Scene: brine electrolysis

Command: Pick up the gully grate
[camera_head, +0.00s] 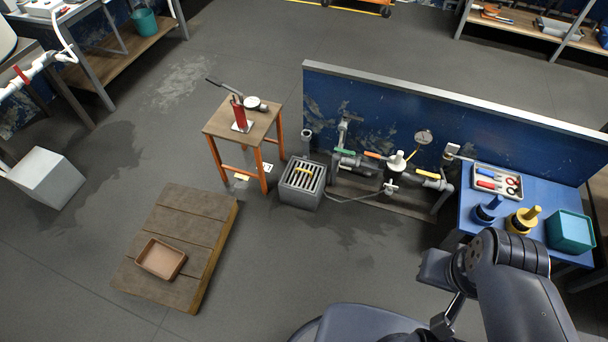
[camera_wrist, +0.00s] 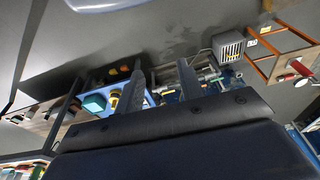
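The gully grate (camera_head: 301,180) is a slatted grey square with a yellow bar near its far side. It lies on top of a grey box-shaped gully (camera_head: 297,199) on the floor, right of the small wooden table. The grate also shows upside down in the wrist view (camera_wrist: 231,51), right of my fingers. My gripper (camera_wrist: 160,65) is open, its two fingers apart with nothing held between them. It is well away from the grate. In the head view my arm is at the lower right, and I cannot make out the fingertips there.
A small orange-legged table (camera_head: 244,124) holds a red hand pump beside the grate. Pipes and valves (camera_head: 392,168) run right of it before a blue panel (camera_head: 450,115). A wooden pallet (camera_head: 172,215) with a tan tray (camera_head: 161,259) lies left. Floor in front is clear.

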